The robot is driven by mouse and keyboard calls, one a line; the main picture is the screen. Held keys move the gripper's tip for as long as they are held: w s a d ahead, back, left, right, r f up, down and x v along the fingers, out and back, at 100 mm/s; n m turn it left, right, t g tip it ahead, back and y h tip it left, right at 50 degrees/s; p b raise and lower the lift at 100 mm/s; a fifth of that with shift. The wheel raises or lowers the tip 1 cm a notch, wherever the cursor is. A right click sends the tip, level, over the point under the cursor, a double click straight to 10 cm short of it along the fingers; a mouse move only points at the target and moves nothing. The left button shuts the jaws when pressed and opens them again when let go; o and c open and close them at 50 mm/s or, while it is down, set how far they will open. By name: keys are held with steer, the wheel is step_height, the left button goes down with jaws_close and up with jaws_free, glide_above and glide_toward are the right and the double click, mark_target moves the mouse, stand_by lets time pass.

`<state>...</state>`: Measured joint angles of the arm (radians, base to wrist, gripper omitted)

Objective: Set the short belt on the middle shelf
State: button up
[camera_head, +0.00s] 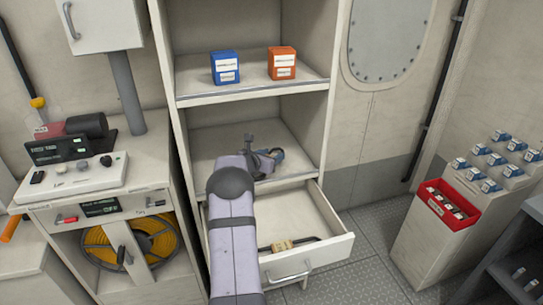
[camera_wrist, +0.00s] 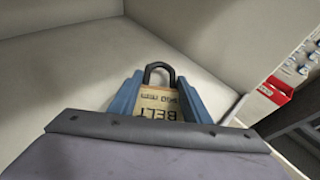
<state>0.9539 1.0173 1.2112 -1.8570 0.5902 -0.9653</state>
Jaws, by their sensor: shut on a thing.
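The short belt (camera_wrist: 158,97) is a black loop with a tan card sleeve printed BELT. My gripper (camera_wrist: 157,104) is shut on the sleeve, with a blue finger on each side and the black loop sticking out beyond them. In the head view my gripper (camera_head: 271,156) is at the front right part of the middle shelf (camera_head: 213,143), and the arm hides most of the belt. The shelf is a bare pale board between the upper shelf and the open drawer. I cannot tell whether the belt touches the board.
The open drawer (camera_head: 335,240) below holds a longer black belt (camera_head: 310,241) with a tan sleeve. A blue box (camera_head: 225,68) and an orange box (camera_head: 282,63) stand on the upper shelf. A red bin (camera_head: 447,204) is at the right. The rest of the middle shelf is clear.

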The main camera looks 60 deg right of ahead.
steer(key=shift+f+b, duration=0.55)
steer(key=shift+b, duration=0.1)
steer(key=o, duration=1.2)
steer(key=shift+b+v, duration=1.05)
steer(key=shift+v, duration=2.6)
